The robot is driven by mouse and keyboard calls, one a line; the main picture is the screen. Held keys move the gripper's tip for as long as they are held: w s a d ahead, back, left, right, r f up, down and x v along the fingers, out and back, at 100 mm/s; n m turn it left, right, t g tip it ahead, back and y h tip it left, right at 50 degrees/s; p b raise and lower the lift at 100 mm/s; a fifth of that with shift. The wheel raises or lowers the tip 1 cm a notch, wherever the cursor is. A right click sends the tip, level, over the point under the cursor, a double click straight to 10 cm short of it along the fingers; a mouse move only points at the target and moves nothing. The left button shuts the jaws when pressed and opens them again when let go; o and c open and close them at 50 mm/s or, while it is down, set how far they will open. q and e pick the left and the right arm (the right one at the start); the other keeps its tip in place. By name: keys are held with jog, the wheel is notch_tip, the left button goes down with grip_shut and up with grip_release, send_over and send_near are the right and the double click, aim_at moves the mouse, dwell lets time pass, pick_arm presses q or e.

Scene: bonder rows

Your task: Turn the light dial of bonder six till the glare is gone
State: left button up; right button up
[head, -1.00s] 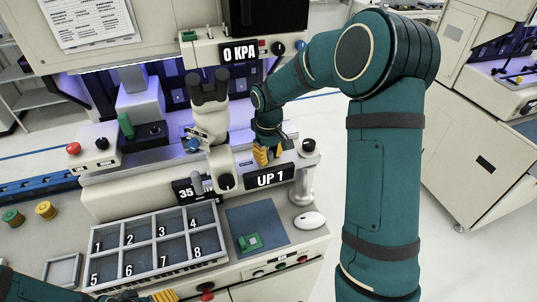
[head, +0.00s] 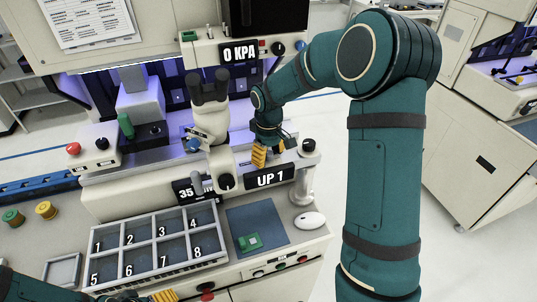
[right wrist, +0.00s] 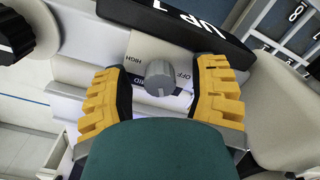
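My right gripper (head: 268,155) is at the bonder's front, just behind the "UP 1" display (head: 270,178). In the right wrist view, its two yellow fingers (right wrist: 160,95) stand open on either side of a grey dial (right wrist: 158,76). Gaps show between the dial and both fingers. The plate around the dial reads "HIGH" and "OFF", with a partly hidden label ending in "ID". I cannot tell which label the dial points at. My left gripper (head: 150,297) is partly in view at the bottom edge; its opening is unclear.
A microscope (head: 209,120) stands left of my right gripper. A black knob (head: 308,146) on the right also shows in the wrist view (right wrist: 14,38). A numbered tray (head: 150,240), a blue mat (head: 268,215) and a white mouse (head: 310,221) occupy the bench.

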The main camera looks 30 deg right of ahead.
aim_at(269, 153)
notch_tip(269, 153, up, 12)
dwell(0.7)
dwell(0.4)
